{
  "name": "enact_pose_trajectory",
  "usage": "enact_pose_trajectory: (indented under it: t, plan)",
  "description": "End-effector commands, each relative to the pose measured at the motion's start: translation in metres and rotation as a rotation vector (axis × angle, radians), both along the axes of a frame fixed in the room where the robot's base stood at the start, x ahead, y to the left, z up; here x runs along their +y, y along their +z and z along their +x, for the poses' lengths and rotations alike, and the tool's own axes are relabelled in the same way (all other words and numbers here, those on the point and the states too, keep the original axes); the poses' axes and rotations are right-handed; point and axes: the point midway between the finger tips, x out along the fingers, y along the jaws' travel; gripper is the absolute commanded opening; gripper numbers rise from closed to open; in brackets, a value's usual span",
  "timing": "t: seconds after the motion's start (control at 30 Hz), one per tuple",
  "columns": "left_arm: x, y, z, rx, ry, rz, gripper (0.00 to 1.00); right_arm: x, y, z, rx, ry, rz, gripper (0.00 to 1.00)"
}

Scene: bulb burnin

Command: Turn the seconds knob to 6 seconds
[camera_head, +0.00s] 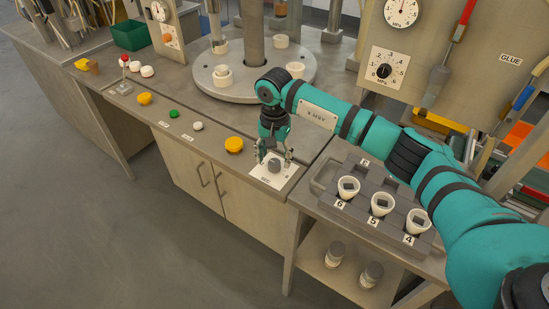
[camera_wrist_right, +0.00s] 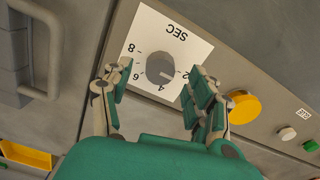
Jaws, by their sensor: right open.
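The seconds knob (camera_head: 274,165) is a grey round knob on a white dial plate (camera_wrist_right: 190,45) marked SEC at the front edge of the bench. In the right wrist view the knob (camera_wrist_right: 158,66) has a pale pointer line that seems to point between the 4 and the 2; the exact reading is unclear. The 8, 6 and 4 marks are readable. My right gripper (camera_head: 274,157) points down over the dial. Its fingers are open, one on each side of the knob, with visible gaps in the wrist view (camera_wrist_right: 157,80). My left gripper is not in view.
A yellow button (camera_head: 234,145) sits beside the dial, with smaller white (camera_head: 197,126) and green (camera_head: 173,113) ones further left. A grey tray (camera_head: 322,177) with numbered white cups stands at the right. A round turntable (camera_head: 240,92) is behind.

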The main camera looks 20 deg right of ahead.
Motion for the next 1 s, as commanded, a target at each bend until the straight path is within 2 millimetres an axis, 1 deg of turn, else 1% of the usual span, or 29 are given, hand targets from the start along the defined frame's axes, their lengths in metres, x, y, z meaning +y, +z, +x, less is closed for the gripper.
enact_pose_trajectory:
  t: [0.1,0.2,0.5,0.9,0.93,1.0]
  plan:
    - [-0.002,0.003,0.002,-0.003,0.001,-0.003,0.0,0.0,-0.012,0.0,0.001,-0.001,0.001,0.59]
    - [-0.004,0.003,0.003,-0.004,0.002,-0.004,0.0,0.0,-0.018,0.0,0.001,0.0,0.001,0.59]
    - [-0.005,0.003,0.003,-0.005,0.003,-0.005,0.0,0.0,-0.02,0.0,-0.001,0.0,0.0,0.59]
    - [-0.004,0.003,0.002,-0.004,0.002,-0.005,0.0,0.0,-0.02,0.0,-0.001,-0.001,0.001,0.07]
    - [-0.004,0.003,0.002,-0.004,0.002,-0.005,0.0,0.0,-0.02,0.0,-0.001,-0.001,0.001,0.04]
    - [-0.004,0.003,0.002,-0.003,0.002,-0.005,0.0,0.0,-0.02,0.0,-0.001,-0.002,0.0,0.04]
